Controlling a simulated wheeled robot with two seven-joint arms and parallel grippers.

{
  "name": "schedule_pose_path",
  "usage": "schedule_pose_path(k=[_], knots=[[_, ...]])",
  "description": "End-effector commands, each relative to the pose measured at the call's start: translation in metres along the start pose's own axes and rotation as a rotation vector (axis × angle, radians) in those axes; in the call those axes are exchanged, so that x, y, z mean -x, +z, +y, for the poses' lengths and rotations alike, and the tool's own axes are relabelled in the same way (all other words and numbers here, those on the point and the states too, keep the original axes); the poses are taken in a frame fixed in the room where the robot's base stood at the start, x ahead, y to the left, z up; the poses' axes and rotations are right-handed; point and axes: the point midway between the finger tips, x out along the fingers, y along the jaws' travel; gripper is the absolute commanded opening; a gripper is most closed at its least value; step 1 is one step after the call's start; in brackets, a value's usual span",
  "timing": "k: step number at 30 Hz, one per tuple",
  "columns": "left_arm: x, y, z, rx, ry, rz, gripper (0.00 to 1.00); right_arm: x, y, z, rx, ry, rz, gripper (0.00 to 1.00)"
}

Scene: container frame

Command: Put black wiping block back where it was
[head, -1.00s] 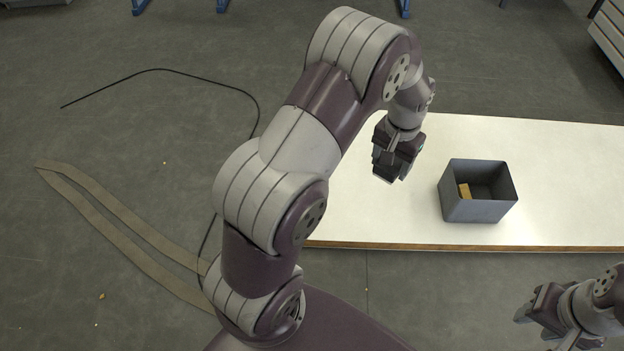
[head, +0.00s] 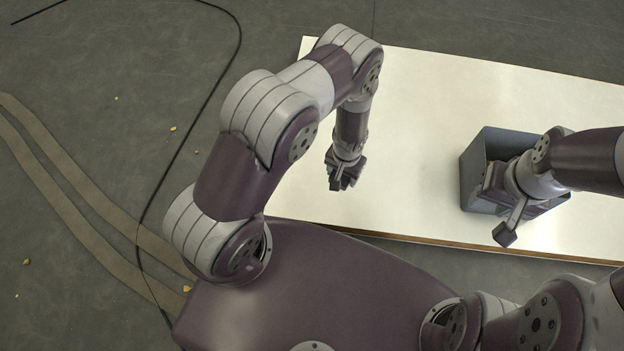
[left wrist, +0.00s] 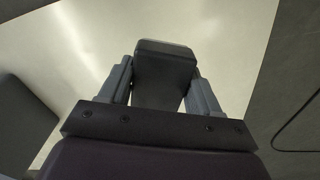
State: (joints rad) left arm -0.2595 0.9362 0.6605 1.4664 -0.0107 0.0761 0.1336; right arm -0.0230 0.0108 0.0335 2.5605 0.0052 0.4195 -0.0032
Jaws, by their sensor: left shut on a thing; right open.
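My left gripper (head: 342,178) is over the left part of the white table. It is shut on the black wiping block (left wrist: 163,75), which sits between its two fingers in the left wrist view. In the head view the block is small and hard to tell from the dark fingers. White tabletop shows beyond the block in the wrist view. My right gripper (head: 499,210) is open at the grey bin, with one finger hanging outside the bin's near left side. It partly covers the bin.
The grey bin (head: 471,181) stands on the white table (head: 430,120); most of its inside is hidden by my right arm. The tabletop between my left gripper and the bin is clear. A black cable (head: 188,150) lies on the floor at left.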

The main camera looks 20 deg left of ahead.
Motion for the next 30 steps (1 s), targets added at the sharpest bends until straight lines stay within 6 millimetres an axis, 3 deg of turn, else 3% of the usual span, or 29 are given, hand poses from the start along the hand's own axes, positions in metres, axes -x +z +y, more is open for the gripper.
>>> schedule_pose_path(k=[4, 9, 15, 19, 24, 30], knots=[[-0.028, -0.001, -0.016, 0.002, 0.0, 0.003, 0.34, -0.021, 0.002, 0.0, 0.0, 0.0, 0.001, 0.43], [-0.061, -0.012, -0.067, 0.005, 0.0, 0.003, 0.34, -0.053, 0.006, 0.0, 0.0, 0.0, 0.001, 0.43], [-0.08, -0.022, -0.106, 0.0, 0.0, 0.002, 0.34, -0.073, 0.008, 0.0, 0.0, 0.0, 0.001, 0.43], [-0.087, -0.023, -0.113, -0.004, 0.0, 0.002, 0.34, -0.08, 0.009, 0.0, 0.0, 0.0, 0.001, 0.43], [-0.121, -0.022, -0.112, -0.004, 0.001, 0.0, 0.34, -0.108, 0.012, 0.0, 0.0, 0.0, 0.001, 0.43], [-0.118, -0.023, -0.112, -0.003, 0.0, 0.002, 0.3, -0.104, 0.012, 0.0, 0.0, 0.0, 0.001, 0.43]])
